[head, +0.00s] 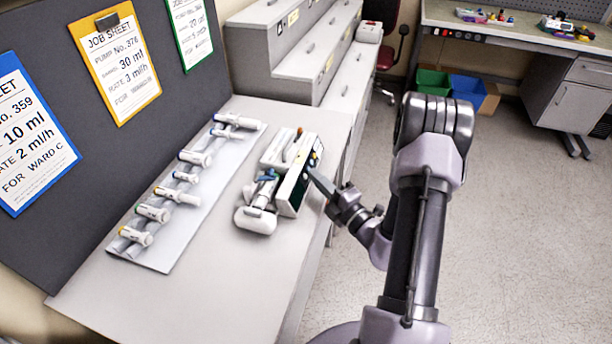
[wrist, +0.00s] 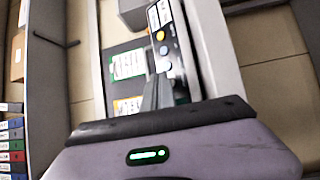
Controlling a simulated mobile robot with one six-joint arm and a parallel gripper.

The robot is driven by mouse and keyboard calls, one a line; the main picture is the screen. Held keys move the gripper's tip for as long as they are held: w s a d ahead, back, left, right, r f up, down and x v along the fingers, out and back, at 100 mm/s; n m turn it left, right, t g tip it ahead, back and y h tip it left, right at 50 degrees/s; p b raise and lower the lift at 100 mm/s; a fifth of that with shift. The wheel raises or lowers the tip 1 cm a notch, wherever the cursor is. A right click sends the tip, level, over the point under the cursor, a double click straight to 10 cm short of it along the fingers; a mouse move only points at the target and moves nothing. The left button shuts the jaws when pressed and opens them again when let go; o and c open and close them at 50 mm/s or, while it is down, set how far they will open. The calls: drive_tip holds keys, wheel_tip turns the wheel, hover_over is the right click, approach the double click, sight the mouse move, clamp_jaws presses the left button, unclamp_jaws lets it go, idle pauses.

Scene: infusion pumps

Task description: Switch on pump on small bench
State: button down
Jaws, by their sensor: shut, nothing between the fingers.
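The pump (head: 294,178) lies on the small bench (head: 220,262), a pale unit with a dark front panel facing right and a syringe along its top. In the wrist view the pump panel (wrist: 179,62) shows a yellow button, a blue button and a paler round one in a row. My gripper (head: 314,173) is shut and empty, its fingertips close in front of the panel. In the wrist view my gripper (wrist: 158,82) points at the panel just below the pale button. I cannot tell whether it touches. No lit display is clear on the pump.
A tray of several syringes (head: 160,252) lies left of the pump. Job sheets (head: 118,62) hang on the grey board behind. Grey drawers (head: 300,65) stand at the bench's far end. Another bench (head: 505,25) with small items is at the back right. Floor to the right is clear.

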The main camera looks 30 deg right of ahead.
drive_tip(key=shift+w+a+f, duration=0.1)
drive_tip(key=shift+w+a, duration=0.1)
idle(0.3)
idle(0.3)
drive_tip(key=shift+s+d+r+p, duration=0.3)
drive_tip(key=shift+s+d+p, duration=0.1)
drive_tip(key=shift+s+d, duration=0.1)
drive_tip(key=s+d+r+p, duration=0.2)
drive_tip(key=s+d, duration=0.1)
drive_tip(key=shift+s, duration=0.2)
idle(1.0)
